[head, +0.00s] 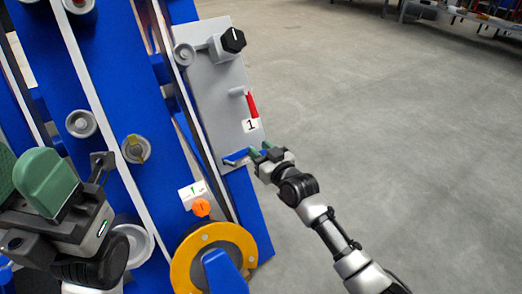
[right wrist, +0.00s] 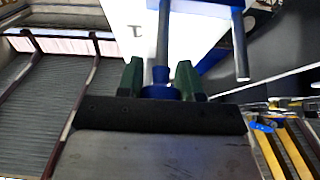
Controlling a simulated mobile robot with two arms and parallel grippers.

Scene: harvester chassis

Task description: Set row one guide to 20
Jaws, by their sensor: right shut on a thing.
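The grey panel (head: 215,100) marked "1" is fixed to the blue chassis in the head view. It carries a black knob (head: 233,40) with a white line and a red lever (head: 252,104). A blue handle (head: 236,160) is at the panel's lower end. My right gripper (head: 264,152) is shut on its blue end piece, which sits between the green fingers in the right wrist view (right wrist: 160,78). No scale reading is legible. My left gripper (head: 38,185) is close to the camera at lower left, partly cut off; its opening is unclear.
An orange knob (head: 201,207) sits under a small white label, above a yellow ring (head: 213,245). A round latch (head: 136,148) and grey rollers are on the blue beams. Open concrete floor (head: 390,130) lies to the right, with shelving far off.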

